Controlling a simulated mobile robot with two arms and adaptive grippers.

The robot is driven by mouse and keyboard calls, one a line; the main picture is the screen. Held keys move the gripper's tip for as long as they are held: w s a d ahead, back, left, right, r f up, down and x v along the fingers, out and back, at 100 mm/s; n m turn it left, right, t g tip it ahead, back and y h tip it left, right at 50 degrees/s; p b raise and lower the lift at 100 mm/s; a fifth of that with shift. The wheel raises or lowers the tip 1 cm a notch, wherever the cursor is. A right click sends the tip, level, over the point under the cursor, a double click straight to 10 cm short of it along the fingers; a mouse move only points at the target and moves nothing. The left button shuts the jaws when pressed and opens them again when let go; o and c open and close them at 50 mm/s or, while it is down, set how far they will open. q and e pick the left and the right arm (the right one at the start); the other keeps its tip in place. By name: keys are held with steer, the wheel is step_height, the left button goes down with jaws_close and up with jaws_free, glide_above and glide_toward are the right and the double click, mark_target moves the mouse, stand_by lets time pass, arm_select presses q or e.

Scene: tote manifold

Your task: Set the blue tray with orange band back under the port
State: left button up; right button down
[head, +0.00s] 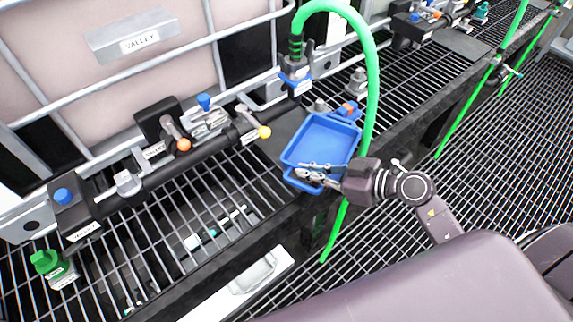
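The blue tray (318,139) is shallow and empty, with an orange band (347,109) at its far right corner. It is at the front edge of the grated shelf, to the right of and nearer than the port (295,72) with the green hose on it. My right gripper (308,172) comes in from the right and is shut on the tray's near handle. The fingers partly cover the handle. I cannot tell if the tray's underside touches the shelf. My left gripper is out of view.
The green hose (371,75) arches from the port and hangs down just right of the tray. The black manifold pipe (150,178) with coloured valve handles runs along the left. A green cap (46,262) stands at lower left. A dark plate (278,142) lies left of the tray.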

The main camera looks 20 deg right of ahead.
mark_target(287, 158)
steer(key=w, duration=0.2)
steer(key=w+a, duration=0.1)
steer(key=w, duration=0.1)
steer(key=w+a, duration=0.1)
steer(key=w, duration=0.2)
steer(key=shift+a+r, duration=0.1)
steer(key=shift+a, duration=0.15)
steer(key=f, duration=0.2)
steer(key=shift+w+a+f, duration=0.15)
steer(key=shift+w+f, duration=0.1)
steer(key=shift+f, duration=0.15)
step_height(287, 158, down, 4)
steer(key=shift+s+r+b, duration=0.1)
steer(key=shift+r+b, duration=0.05)
steer(key=shift+b, duration=0.65)
steer(key=shift+w+f, duration=0.25)
steer(key=shift+f, duration=0.15)
steer(key=c, duration=2.6)
jaws_free()
steer(key=shift+f, duration=0.1)
steer(key=o, duration=0.4)
steer(key=shift+o, duration=0.2)
